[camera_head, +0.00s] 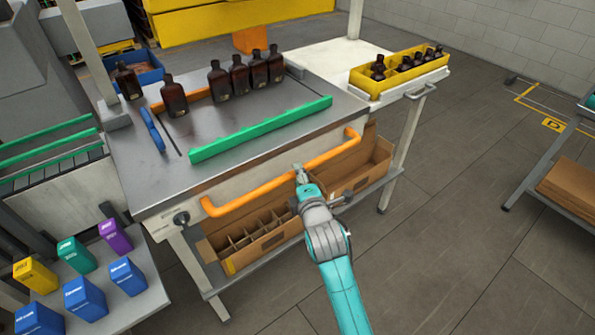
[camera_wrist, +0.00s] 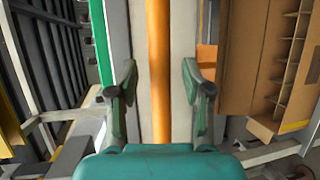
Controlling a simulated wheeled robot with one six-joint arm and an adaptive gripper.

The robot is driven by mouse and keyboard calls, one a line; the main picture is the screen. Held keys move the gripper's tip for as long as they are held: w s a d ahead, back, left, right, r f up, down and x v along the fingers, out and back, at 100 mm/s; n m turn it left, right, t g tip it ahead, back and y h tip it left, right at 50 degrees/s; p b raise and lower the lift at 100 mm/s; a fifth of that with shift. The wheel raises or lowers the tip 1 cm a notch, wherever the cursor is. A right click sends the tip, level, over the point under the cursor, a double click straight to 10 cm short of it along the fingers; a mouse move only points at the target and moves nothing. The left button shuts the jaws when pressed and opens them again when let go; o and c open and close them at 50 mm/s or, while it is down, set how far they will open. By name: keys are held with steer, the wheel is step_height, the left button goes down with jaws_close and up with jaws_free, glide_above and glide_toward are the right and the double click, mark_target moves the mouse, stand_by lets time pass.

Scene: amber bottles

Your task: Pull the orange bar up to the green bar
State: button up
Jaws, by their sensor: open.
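The orange bar (camera_head: 270,187) is a long handle along the front edge of the metal table, with bent ends. The green bar (camera_head: 262,128) lies across the tabletop behind it, roughly parallel and apart from it. My gripper (camera_head: 300,172) is at the middle of the orange bar. In the wrist view the orange bar (camera_wrist: 158,70) runs between the two open fingers of my gripper (camera_wrist: 160,88), with a gap on each side. The green bar (camera_wrist: 100,45) shows at the left there. Whether the fingers reach fully around the bar is hard to tell.
Several amber bottles (camera_head: 240,78) stand on the metal table (camera_head: 130,160) behind the green bar. A yellow crate (camera_head: 400,72) of bottles is at the right. Cardboard boxes (camera_head: 255,240) with dividers sit on the shelf below. Coloured boxes (camera_head: 85,298) stand at the lower left.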

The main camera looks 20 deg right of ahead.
steer(key=shift+w+d+f, duration=0.1)
steer(key=shift+w+f, duration=0.05)
steer(key=shift+w, duration=0.6)
steer(key=shift+w+d+f, duration=0.1)
steer(key=shift+w, duration=0.65)
jaws_close()
